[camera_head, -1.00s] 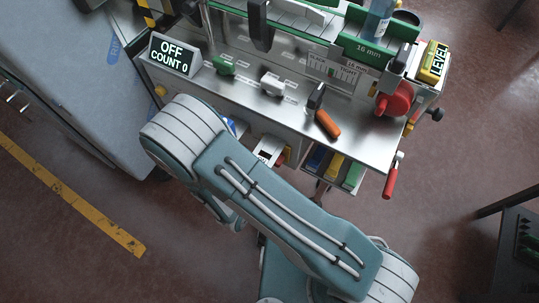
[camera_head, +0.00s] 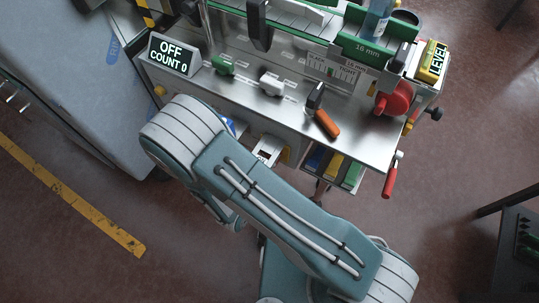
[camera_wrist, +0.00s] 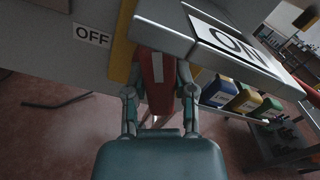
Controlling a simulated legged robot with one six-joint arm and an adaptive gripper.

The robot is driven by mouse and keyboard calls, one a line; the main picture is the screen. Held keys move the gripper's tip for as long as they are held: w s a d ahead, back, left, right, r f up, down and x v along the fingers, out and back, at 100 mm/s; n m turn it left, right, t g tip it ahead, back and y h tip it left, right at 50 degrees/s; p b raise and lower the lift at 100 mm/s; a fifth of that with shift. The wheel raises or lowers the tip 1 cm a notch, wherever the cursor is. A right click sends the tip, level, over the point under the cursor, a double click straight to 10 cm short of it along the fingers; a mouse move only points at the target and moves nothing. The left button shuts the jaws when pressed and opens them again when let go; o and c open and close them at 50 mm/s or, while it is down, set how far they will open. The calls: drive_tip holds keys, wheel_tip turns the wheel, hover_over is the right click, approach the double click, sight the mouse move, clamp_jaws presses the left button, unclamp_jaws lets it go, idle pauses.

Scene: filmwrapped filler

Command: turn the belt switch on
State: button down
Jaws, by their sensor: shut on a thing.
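The belt switch has a red handle (camera_wrist: 157,70) with a pale stripe, seen in the middle of the wrist view. My gripper (camera_wrist: 159,92) has one finger on each side of this handle and is shut on it. A white OFF label (camera_wrist: 92,35) is on the grey panel left of the handle. A raised ON plate (camera_wrist: 238,43) is to its right. In the head view, a display (camera_head: 171,54) reads OFF and COUNT 0. My arm hides the gripper there.
Blue, yellow and green bins (camera_wrist: 244,100) hang right of the switch. The metal bench (camera_head: 240,95) above carries an orange-handled tool (camera_head: 326,122), a red knob (camera_head: 394,100) and a yellow LEVEL block (camera_head: 432,62). Another red-handled lever (camera_head: 390,181) sticks out at the bench's right corner.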

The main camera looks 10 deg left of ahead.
drive_tip(key=m, duration=0.4)
drive_tip(key=shift+f+m, duration=0.1)
drive_tip(key=shift+m, duration=0.3)
drive_tip(key=shift+a, duration=0.1)
idle(0.3)
drive_tip(key=shift+c, duration=2.2)
unclamp_jaws()
drive_tip(key=v, duration=1.2)
